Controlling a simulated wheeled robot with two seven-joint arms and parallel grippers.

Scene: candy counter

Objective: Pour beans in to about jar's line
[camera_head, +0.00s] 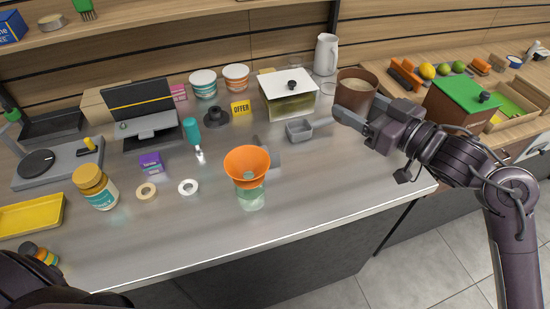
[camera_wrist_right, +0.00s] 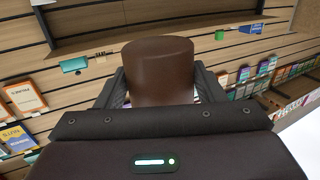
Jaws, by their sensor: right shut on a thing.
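A clear jar (camera_head: 250,202) with a greenish lower part stands near the front middle of the steel counter. An orange funnel (camera_head: 247,160) sits in its mouth; any line on the jar is too small to make out. My right gripper (camera_head: 357,118) is shut on a brown cup (camera_head: 354,97), which is upright, with a pale brown fill showing at its top. The cup is right of and behind the jar, well apart from it. In the right wrist view the cup (camera_wrist_right: 160,72) stands between the fingers. My left gripper is not in view.
A white pitcher (camera_head: 326,54) is behind the cup. The counter's front right is clear.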

